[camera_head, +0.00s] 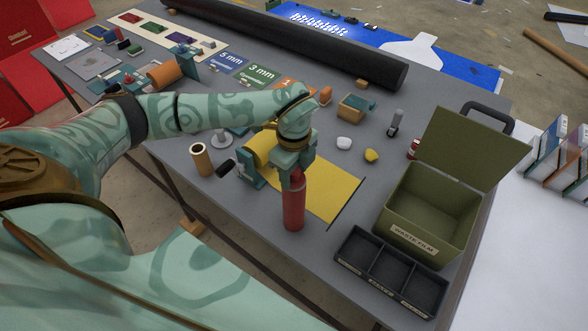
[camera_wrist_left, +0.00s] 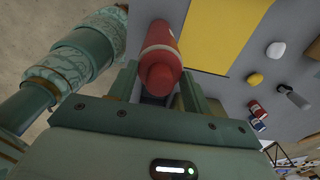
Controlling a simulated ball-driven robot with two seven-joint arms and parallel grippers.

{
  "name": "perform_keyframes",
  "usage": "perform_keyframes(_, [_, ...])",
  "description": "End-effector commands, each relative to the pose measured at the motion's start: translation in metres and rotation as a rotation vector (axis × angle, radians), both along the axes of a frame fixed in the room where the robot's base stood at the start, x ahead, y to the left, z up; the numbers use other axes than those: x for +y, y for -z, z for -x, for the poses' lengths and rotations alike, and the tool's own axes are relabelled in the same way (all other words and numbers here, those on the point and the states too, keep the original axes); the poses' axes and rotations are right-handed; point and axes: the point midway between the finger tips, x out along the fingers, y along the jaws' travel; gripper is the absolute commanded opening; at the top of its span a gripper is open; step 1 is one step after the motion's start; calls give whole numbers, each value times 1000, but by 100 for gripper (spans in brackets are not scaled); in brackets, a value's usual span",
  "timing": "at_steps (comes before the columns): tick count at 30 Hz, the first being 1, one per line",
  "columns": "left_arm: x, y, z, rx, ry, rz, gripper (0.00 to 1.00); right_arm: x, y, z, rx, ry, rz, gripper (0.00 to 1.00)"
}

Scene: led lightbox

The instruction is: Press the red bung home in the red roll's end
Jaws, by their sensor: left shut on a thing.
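The red roll (camera_head: 293,213) stands upright on the grey table beside the yellow sheet. My left gripper (camera_head: 292,178) points down over its top end. In the left wrist view the red bung (camera_wrist_left: 158,78) sits between the two fingers of my left gripper (camera_wrist_left: 160,88), which is shut on it. How deep the bung sits is hard to tell. My right gripper is not in view.
An open green waste-film bin (camera_head: 402,235) and a black compartment tray (camera_head: 352,262) stand to the right. A yellow sheet (camera_head: 330,190) lies behind the roll. White (camera_head: 344,143) and yellow (camera_head: 371,156) lumps lie farther back.

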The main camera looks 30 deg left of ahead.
Motion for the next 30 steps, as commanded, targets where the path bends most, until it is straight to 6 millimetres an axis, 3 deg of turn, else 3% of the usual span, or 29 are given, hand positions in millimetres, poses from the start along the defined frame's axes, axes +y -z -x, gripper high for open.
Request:
perform_keyframes(8, [0,8,0,0,0,0,25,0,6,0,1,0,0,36])
perform_keyframes(9, [0,7,0,0,0,0,57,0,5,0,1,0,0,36])
perform_keyframes(11, [0,7,0,1,0,0,74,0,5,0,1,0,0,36])
perform_keyframes(22, [0,4,0,1,0,0,74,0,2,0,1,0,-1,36])
perform_keyframes(30, [0,-21,0,1,0,0,74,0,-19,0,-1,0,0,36])
